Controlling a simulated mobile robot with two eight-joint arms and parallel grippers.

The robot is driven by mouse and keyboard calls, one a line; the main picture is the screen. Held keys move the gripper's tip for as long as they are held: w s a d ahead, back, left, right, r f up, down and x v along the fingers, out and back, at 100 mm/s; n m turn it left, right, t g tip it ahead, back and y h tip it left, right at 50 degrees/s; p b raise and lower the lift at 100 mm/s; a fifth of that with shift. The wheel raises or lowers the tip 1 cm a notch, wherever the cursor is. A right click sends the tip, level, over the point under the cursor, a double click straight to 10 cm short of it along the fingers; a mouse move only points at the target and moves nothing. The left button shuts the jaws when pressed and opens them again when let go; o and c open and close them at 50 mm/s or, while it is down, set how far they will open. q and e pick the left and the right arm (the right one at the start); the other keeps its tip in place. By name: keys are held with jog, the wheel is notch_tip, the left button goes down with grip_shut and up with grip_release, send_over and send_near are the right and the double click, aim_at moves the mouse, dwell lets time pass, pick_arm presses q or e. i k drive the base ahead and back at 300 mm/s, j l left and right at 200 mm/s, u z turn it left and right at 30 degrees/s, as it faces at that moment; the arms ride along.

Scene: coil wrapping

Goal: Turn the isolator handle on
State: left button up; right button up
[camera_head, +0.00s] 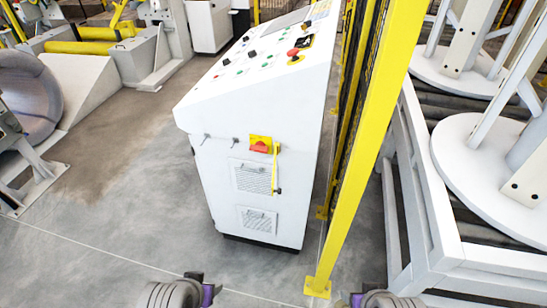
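The isolator handle (259,147) is a small red knob on a yellow plate, on the near side face of a white control cabinet (215,165). A thin yellow strip (275,170) hangs down at the plate's right side, with a small dark piece at its lower end. The knob is too small to read its exact turn position. Parts of my arms show at the bottom edge, well below and apart from the handle.
A yellow fence post (367,145) stands on the floor just right of the cabinet. A white frame (428,200) with round plates (485,185) fills the right side. A red button (293,53) sits on the sloped panel. Grey floor (110,235) is clear left of the cabinet.

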aim_at(260, 146)
jog(key=i+l+u, duration=0.1)
jog(key=l+u, duration=0.55)
jog(key=l, duration=0.3)
jog(key=i+j, duration=0.25)
jog(key=j, duration=0.15)
jog(key=i+j, duration=0.2)
jog(key=j, duration=0.2)
jog(key=i+j, duration=0.25)
jog(key=j, duration=0.15)
jog(key=i+j, duration=0.25)
jog(key=j, duration=0.15)
jog(key=k+u, duration=0.05)
